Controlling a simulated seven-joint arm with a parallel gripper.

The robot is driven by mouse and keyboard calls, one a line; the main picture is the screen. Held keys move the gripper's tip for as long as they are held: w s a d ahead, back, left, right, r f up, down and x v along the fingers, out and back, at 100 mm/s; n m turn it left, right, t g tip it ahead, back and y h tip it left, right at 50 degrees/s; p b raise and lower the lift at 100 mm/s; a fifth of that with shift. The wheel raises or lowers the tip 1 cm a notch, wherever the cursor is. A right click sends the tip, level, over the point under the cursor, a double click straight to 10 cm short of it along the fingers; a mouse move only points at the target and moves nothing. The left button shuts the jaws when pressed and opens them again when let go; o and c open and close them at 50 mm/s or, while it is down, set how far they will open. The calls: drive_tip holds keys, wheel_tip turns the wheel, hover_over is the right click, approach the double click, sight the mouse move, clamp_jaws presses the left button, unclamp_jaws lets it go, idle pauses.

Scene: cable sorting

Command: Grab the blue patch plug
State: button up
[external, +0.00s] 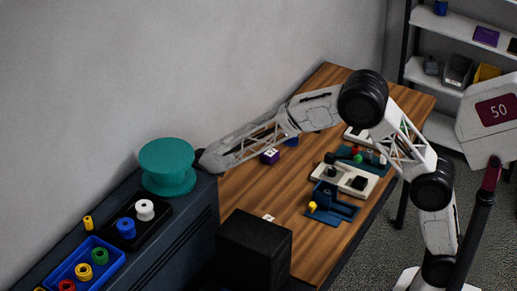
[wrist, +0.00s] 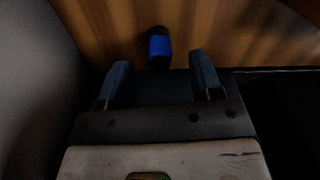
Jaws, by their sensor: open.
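The blue patch plug (wrist: 159,47), a short blue cylinder with dark ends, shows in the wrist view on the wood surface. My gripper (wrist: 158,58) is open, with one finger to each side of the plug's line. The plug lies between and slightly beyond the fingertips, with gaps on both sides and no visible contact.
The dark cabinet (external: 190,225) carries a teal spool (external: 167,160), a black tray (external: 160,220) and a blue tray (external: 85,250) with small spools. A grey wall borders the left. A black box (external: 254,245) and fixtures (external: 347,178) occupy the wooden table (external: 265,195).

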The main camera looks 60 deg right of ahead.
drive_tip(key=shift+f, duration=2.25)
drive_tip(key=c, duration=1)
drive_tip(key=shift+r, duration=0.1)
drive_tip(key=shift+r, duration=4.95)
